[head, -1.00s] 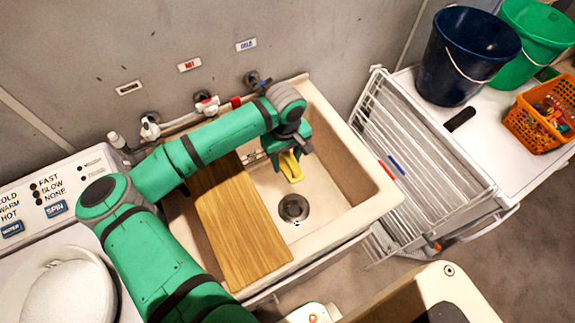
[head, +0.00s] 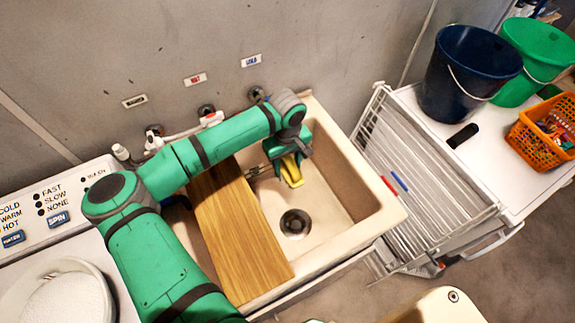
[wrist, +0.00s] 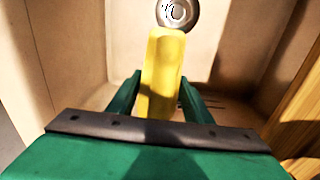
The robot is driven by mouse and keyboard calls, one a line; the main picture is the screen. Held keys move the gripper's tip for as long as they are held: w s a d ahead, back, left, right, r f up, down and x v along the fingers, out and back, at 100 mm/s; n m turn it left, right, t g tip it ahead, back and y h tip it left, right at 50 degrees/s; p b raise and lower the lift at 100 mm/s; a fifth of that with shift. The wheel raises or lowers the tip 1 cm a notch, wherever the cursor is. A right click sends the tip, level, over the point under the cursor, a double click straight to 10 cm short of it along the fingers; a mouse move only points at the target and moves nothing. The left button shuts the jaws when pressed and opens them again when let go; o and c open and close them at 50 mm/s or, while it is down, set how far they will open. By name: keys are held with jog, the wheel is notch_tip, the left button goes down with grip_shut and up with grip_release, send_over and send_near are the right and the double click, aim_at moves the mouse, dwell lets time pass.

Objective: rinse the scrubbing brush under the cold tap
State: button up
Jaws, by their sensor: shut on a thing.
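My gripper (head: 290,162) is shut on the yellow scrubbing brush (head: 292,173) inside the sink basin, near its back wall. In the wrist view, the brush (wrist: 163,75) sits between both green fingers of my gripper (wrist: 158,98) and points toward the drain. Its bristles cannot be made out. The cold tap (head: 257,93) is on the wall below the blue-marked label (head: 251,60); my arm hides most of it. No stream of water is visible.
The cream sink (head: 365,225) has a round drain (head: 295,223). A wooden board (head: 240,225) lies across its left part. A white drying rack (head: 425,180) stands close on the right, with buckets (head: 468,62) and an orange basket (head: 545,135) beyond. A washer (head: 50,250) is left.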

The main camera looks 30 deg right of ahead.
jog(key=s+a, duration=0.3)
jog(key=s, duration=0.4)
jog(key=shift+s, duration=0.2)
dwell(0.6)
jog(key=shift+s+r, duration=0.1)
dwell(1.1)
jog(key=s+a+r, duration=0.1)
jog(key=s+r, duration=0.3)
jog(key=shift+s+a, duration=0.25)
jog(key=shift+a, duration=0.05)
dwell(0.9)
